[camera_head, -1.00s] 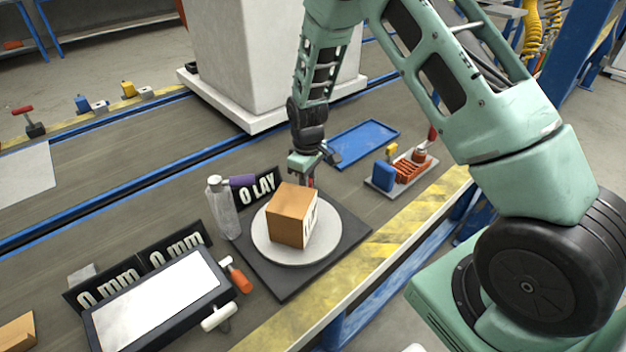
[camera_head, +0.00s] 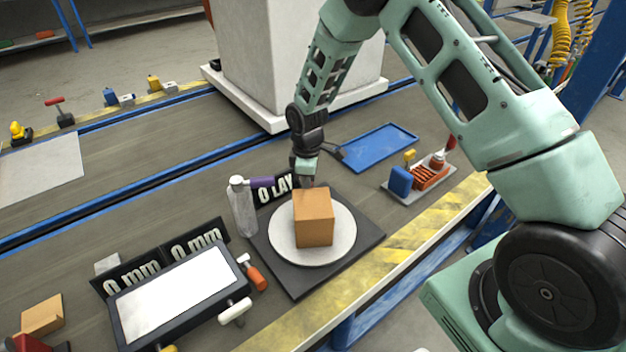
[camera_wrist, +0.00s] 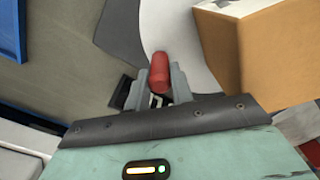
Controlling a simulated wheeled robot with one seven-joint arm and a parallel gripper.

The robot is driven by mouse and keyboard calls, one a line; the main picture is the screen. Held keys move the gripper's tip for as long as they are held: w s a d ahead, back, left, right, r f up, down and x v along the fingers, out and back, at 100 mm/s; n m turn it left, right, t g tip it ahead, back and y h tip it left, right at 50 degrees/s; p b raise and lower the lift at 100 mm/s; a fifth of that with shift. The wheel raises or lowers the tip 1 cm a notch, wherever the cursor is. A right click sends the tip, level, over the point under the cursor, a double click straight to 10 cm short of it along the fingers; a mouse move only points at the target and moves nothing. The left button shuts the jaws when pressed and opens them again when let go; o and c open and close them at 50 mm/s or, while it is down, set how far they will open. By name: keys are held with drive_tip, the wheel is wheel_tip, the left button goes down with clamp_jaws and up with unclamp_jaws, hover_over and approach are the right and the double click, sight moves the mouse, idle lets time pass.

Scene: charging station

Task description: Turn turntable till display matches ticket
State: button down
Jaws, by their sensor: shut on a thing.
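The round pale turntable disc (camera_head: 283,238) sits on a dark square base (camera_head: 300,283). A brown box (camera_head: 314,220) stands on the disc, with a plain face toward the head camera. My gripper (camera_head: 307,181) is low at the disc's far side, behind the box. In the wrist view my gripper (camera_wrist: 160,85) is shut on a red upright peg (camera_wrist: 160,68) at the disc's rim, beside the box (camera_wrist: 275,60). A black sign reading "0 LAY" (camera_head: 276,190) stands behind the disc. Two black "0 mm" signs (camera_head: 133,281) stand at the left. I cannot identify the ticket.
A clear bottle (camera_head: 243,209) stands close to the disc's left. A white-faced panel (camera_head: 175,297) and an orange-handled tool (camera_head: 257,277) lie at front left. A blue tray (camera_head: 375,147) and a small tool holder (camera_head: 425,178) are at the right.

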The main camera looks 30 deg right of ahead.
sight(290, 205)
drive_tip(key=shift+w+a+r+n+p, duration=0.15)
drive_tip(key=shift+a+n+p, duration=0.2)
drive_tip(key=shift+a+n, duration=0.35)
drive_tip(key=shift+w+a+f+n+p, duration=0.15)
drive_tip(key=shift+a+n+p, duration=0.15)
drive_tip(key=shift+a+n, duration=0.4)
drive_tip(key=shift+s+a+n+p, duration=0.1)
drive_tip(key=shift+a+n+p, duration=0.2)
drive_tip(key=shift+a+n, duration=0.45)
drive_tip(key=shift+a+n+p, duration=0.3)
drive_tip(key=shift+a+n, duration=0.1)
drive_tip(key=shift+n, duration=0.55)
drive_tip(key=shift+a, duration=0.1)
drive_tip(key=c, duration=1.2)
unclamp_jaws()
wheel_tip(290, 205, up, 18)
drive_tip(key=p, duration=0.1)
drive_tip(key=shift+f, duration=0.25)
